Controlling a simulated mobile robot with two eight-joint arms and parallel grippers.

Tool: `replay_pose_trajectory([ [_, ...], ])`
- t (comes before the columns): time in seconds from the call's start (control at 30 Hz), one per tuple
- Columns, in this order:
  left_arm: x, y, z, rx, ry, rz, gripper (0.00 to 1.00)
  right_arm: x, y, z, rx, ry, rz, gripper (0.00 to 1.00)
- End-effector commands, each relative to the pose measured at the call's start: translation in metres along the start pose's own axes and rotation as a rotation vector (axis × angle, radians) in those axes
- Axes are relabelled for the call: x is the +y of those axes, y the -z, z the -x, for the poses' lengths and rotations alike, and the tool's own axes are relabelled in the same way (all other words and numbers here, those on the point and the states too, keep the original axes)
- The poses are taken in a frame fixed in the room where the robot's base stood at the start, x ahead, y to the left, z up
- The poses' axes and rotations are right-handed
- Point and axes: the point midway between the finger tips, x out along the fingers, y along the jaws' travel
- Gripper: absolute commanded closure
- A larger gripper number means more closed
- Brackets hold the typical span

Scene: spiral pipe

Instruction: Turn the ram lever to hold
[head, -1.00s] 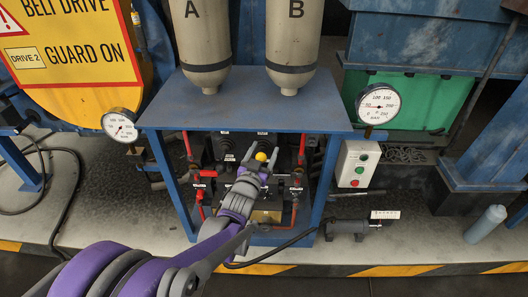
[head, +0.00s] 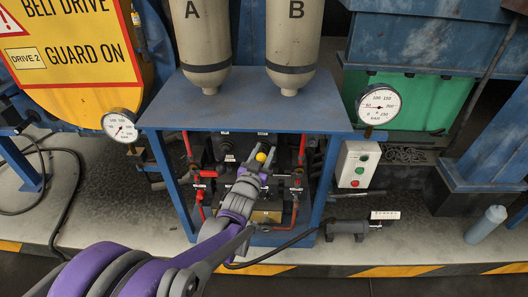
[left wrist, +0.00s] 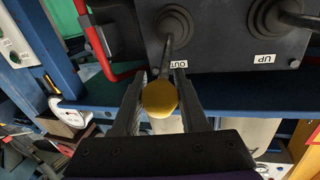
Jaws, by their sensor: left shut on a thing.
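The lever with a yellow ball knob (head: 261,157) stands on the dark valve block inside the blue frame. In the left wrist view its metal stem rises from a round rubber boot (left wrist: 174,24), with an OUT label (left wrist: 180,64) beside it. My left gripper (head: 254,166) is shut on the yellow knob (left wrist: 160,98), which sits between its two fingers in the left wrist view. A second lever (left wrist: 300,18) with an UP label (left wrist: 265,58) stands to the right there. The head view does not show the lever's tilt clearly. My right gripper is not in view.
A blue bench top (head: 255,102) overhangs the valve block, with tanks A (head: 200,40) and B (head: 292,40) above. Red-handled valves (head: 200,187) flank the block. A pressure gauge (head: 379,105) and a button box (head: 356,165) stand to the right.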

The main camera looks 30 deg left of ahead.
Motion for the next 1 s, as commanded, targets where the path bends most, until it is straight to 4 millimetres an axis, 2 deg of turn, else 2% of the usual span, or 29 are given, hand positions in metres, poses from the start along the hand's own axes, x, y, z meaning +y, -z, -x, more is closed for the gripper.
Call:
replay_pose_trajectory([
  [0.77,0.000,0.000,0.000,-0.001,0.000,0.000,1.00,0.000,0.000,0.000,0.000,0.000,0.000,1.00],
  [0.87,0.001,-0.004,0.001,0.015,0.000,-0.004,1.00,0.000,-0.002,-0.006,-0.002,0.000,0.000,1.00],
  [1.0,0.004,-0.016,0.003,0.097,0.006,-0.026,1.00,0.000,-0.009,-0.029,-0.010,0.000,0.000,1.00],
])
